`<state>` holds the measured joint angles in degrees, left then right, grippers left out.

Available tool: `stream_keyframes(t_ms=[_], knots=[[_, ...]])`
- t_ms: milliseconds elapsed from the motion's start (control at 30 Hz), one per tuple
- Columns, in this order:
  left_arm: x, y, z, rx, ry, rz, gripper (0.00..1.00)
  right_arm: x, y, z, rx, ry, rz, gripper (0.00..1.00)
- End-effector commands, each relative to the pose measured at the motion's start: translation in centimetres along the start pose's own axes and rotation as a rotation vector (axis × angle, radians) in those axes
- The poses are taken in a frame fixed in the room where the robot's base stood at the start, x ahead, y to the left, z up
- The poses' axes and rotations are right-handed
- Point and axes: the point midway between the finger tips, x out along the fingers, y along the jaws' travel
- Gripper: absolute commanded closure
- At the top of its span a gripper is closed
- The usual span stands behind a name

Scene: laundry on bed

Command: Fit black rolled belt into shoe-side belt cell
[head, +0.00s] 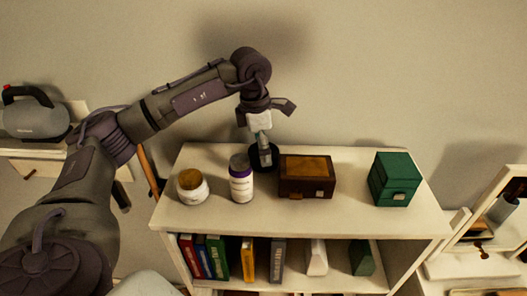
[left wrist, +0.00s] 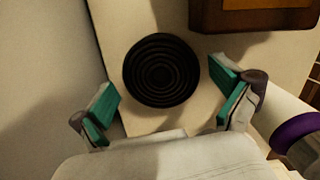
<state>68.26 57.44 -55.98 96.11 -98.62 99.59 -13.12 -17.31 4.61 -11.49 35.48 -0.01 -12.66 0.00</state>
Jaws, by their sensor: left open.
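The black rolled belt (left wrist: 161,70) lies flat as a round coil on the white shelf top. In the head view the belt (head: 254,161) sits at the back, between the purple-capped bottle and the brown box, partly covered by my left gripper (head: 264,148). My left gripper (left wrist: 166,100) points down over it, with teal-padded fingers spread wide. In the left wrist view the coil appears beyond and between the fingers, with gaps on both sides; nothing is held. The shoe-side belt cell cannot be made out. My right gripper is out of view.
The brown box (head: 306,177) stands close to the coil's right; the purple-capped bottle (head: 241,184) and a jar (head: 192,187) stand to its left. A green box (head: 394,179) is farther right, with bare top between. The wall is behind.

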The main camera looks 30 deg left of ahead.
Motion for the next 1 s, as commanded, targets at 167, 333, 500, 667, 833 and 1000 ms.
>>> stream_keyframes(t_ms=[167, 333, 500, 667, 833, 1000], knots=[[0.2, 0.0, 0.0, 0.0, -0.001, 0.0, 0.0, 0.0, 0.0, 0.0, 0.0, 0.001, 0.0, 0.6], [0.1, 0.0, 0.0, 0.0, -0.001, 0.0, 0.2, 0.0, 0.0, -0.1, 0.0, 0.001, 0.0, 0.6], [0.1, 0.0, 0.0, 0.0, -0.001, 0.0, 0.48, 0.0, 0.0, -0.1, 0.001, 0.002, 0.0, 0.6], [0.1, 0.0, 0.0, 0.0, -0.001, 0.0, 0.65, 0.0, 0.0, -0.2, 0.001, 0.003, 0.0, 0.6], [-0.1, 0.0, 0.1, 0.0, -0.002, 0.001, 0.66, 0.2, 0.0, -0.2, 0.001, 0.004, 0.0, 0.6], [-2.3, 0.0, 0.4, 0.001, -0.006, 0.004, 0.66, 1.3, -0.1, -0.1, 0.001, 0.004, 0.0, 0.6]])
